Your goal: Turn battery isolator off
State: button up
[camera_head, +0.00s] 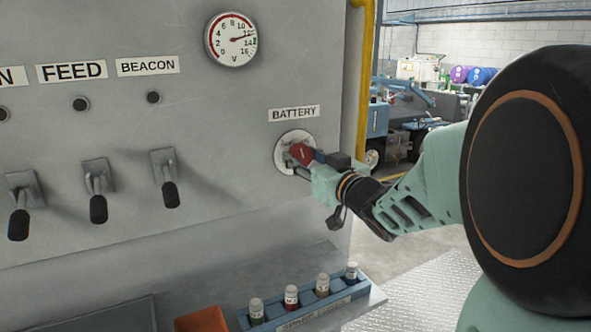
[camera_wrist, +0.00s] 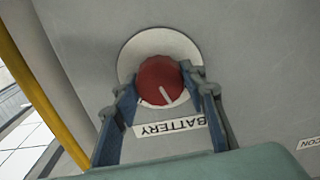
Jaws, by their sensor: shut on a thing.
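The battery isolator is a red knob (camera_head: 301,153) on a pale round plate (camera_head: 284,140), below the BATTERY label (camera_head: 293,113) on the grey panel. In the wrist view the red knob (camera_wrist: 160,80) shows a white line pointing toward the lower right of its face. My gripper (camera_head: 292,164) is at the knob in the head view. In the wrist view its two fingers (camera_wrist: 163,90) stand on either side of the knob and are shut on it. The fingers and gripper body partly hide the knob in the head view.
Toggle levers (camera_head: 97,190) stick out of the panel at the left. A round gauge (camera_head: 231,40) is above. A blue rack (camera_head: 305,313) with several small bottles stands on the ledge below. A yellow pipe (camera_head: 366,80) runs down the panel's right edge.

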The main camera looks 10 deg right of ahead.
jog(key=n+b, duration=0.3)
jog(key=n, duration=0.2)
jog(key=shift+b, duration=0.35)
jog(key=shift+n, duration=0.3)
jog(key=o, duration=1.2)
jog(key=shift+c, duration=0.2)
